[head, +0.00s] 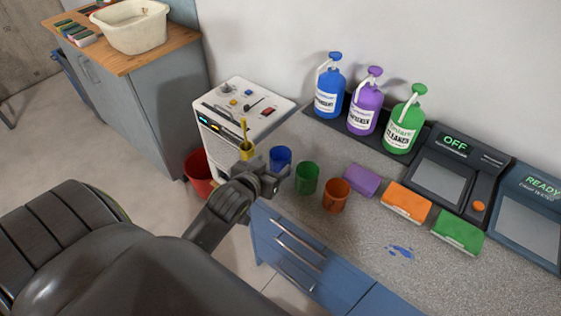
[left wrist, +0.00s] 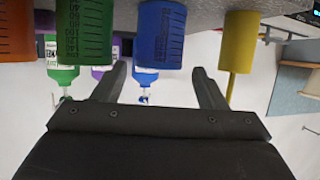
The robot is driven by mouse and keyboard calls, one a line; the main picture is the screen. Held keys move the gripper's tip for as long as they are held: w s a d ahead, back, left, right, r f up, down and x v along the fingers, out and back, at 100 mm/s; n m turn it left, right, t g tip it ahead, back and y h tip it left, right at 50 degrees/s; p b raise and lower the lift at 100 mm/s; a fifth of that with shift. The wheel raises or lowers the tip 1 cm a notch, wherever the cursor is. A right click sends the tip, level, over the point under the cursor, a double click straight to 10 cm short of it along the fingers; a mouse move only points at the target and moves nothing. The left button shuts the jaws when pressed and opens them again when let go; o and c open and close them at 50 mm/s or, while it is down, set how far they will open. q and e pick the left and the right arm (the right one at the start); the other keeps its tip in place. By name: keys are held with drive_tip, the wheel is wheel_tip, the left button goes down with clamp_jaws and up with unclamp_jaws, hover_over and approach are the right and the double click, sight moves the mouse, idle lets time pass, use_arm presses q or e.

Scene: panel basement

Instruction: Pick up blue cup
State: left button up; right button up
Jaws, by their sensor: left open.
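The blue cup (head: 280,157) stands upright on the grey speckled counter near its left end, beside the green cup (head: 307,178). My left gripper (head: 266,168) is open and empty, just in front of the blue cup and partly covering its lower part. In the left wrist view, which is upside down, the blue cup (left wrist: 160,36) lies ahead between the two spread fingers (left wrist: 158,78). The fingers look apart from it. My right gripper is not in view.
A yellow cup (head: 246,151) holding a yellow stick is left of the blue cup. An orange cup (head: 336,196), sponges (head: 405,202) and a blue spill (head: 400,251) are to the right. Pump bottles (head: 364,101) stand behind. A red bin (head: 199,174) is on the floor.

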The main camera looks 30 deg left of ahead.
sight(285, 152)
use_arm(q)
drive_tip(key=x, duration=0.3)
drive_tip(key=shift+w, duration=0.15)
drive_tip(key=shift+w+f+p, duration=0.2)
drive_tip(key=shift+w+p, duration=0.2)
drive_tip(key=shift+w, duration=0.1)
drive_tip(key=shift+p+x, duration=0.35)
drive_tip(key=shift+x, duration=1.7)
drive_tip(key=shift+s+f, duration=0.1)
drive_tip(key=c, duration=0.8)
drive_tip(key=shift+r, duration=0.2)
